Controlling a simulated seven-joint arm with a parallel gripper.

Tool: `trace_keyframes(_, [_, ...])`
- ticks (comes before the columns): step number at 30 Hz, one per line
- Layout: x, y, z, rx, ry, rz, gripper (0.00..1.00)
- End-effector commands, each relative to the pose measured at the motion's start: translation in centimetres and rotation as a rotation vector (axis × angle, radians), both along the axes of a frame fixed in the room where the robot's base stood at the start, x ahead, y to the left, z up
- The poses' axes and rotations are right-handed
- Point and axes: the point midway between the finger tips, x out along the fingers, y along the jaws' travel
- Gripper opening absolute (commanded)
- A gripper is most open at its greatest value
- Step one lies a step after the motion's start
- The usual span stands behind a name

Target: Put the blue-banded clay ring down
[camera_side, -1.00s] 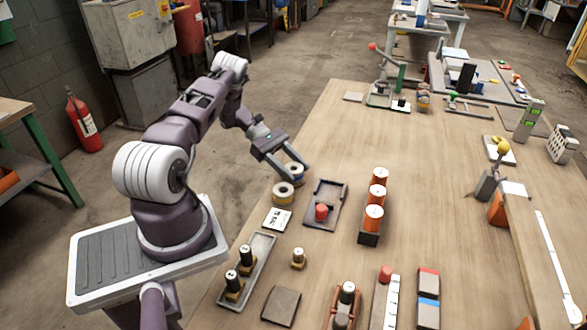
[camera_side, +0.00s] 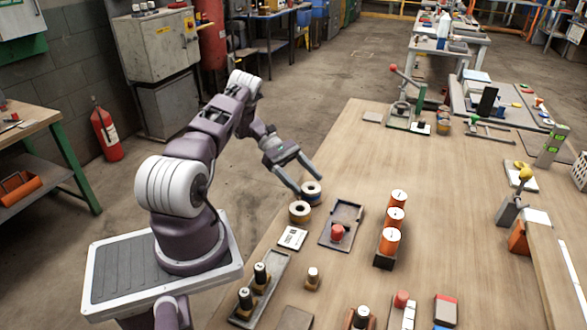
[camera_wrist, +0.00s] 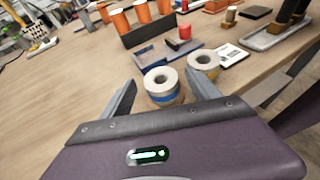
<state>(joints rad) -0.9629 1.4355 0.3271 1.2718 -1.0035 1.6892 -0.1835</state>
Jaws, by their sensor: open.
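The blue-banded clay ring (camera_side: 312,193) stands upright at the table's left edge. In the wrist view the blue-banded ring (camera_wrist: 161,86) shows its pale top, its dark hole and a blue band around its side. My gripper (camera_side: 309,185) is open, its fingers spread either side of this ring. In the wrist view my gripper (camera_wrist: 160,78) shows gaps between the ring and both fingers.
A yellow-banded ring (camera_side: 300,212) stands close beside it, near one finger. A grey tray (camera_side: 343,217) with a red piece, a white card (camera_side: 292,237) and a rack of orange cylinders (camera_side: 384,258) are nearby. Bare tabletop lies beyond the rings.

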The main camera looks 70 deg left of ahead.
Motion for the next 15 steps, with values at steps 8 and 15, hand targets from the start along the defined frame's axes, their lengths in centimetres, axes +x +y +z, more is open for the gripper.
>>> trace_keyframes(8, [-2.5,6.1,2.5,0.003,0.002,0.001,0.71])
trace_keyframes(15, [-2.7,7.5,4.2,0.020,-0.001,-0.012,0.71])
